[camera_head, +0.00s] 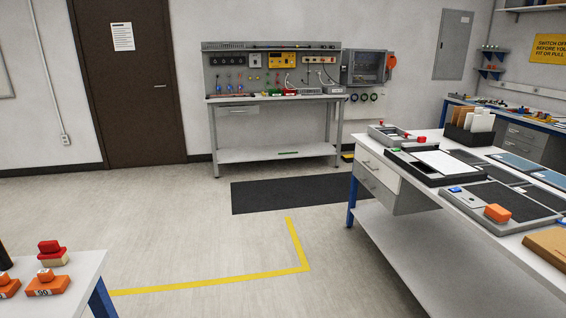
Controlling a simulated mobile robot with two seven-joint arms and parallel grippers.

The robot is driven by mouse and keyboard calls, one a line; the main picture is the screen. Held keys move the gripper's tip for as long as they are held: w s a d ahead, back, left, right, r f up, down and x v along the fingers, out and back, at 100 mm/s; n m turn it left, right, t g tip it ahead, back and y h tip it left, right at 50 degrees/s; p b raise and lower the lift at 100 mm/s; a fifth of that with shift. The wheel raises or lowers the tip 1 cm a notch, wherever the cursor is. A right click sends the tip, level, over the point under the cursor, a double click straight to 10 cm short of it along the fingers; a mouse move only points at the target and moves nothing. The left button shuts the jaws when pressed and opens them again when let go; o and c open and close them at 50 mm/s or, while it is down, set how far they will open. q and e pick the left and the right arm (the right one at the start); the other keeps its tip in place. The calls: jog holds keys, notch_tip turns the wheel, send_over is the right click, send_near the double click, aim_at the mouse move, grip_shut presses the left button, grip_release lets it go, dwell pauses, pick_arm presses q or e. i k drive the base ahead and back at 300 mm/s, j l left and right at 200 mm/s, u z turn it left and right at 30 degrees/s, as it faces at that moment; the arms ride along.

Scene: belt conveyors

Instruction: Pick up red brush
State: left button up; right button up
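A red block-shaped object with a cream-coloured lower part (52,253) sits on the white table at the lower left; it looks like a brush with its bristles down. A small red item (421,139) lies at the far end of the right-hand table, too small to identify. Another small red item (290,92) is on the back workbench. Neither of my grippers shows in the head view.
The white table (84,276) also holds orange blocks (47,283) and a dark object cut off at the left edge. The right-hand table (455,207) carries trays and an orange block (497,213). Open floor (200,240) with a yellow line lies between.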

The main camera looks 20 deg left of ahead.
aim_at(51, 255)
jog(key=i+u, duration=0.15)
jog(key=u, duration=0.35)
jog(key=i+l+u, duration=0.1)
jog(key=u, duration=0.4)
jog(key=i+l+u, duration=0.15)
jog(key=u, duration=0.35)
jog(key=i+l+u, duration=0.1)
jog(key=l+u, duration=0.15)
jog(key=u, duration=0.2)
jog(key=l+u, duration=0.2)
jog(key=u, duration=0.3)
jog(key=i+l+u, duration=0.15)
jog(key=l+u, duration=0.3)
jog(key=i+l+u, duration=0.15)
jog(key=u, duration=0.3)
jog(key=k+l, duration=0.05)
jog(key=l, duration=0.05)
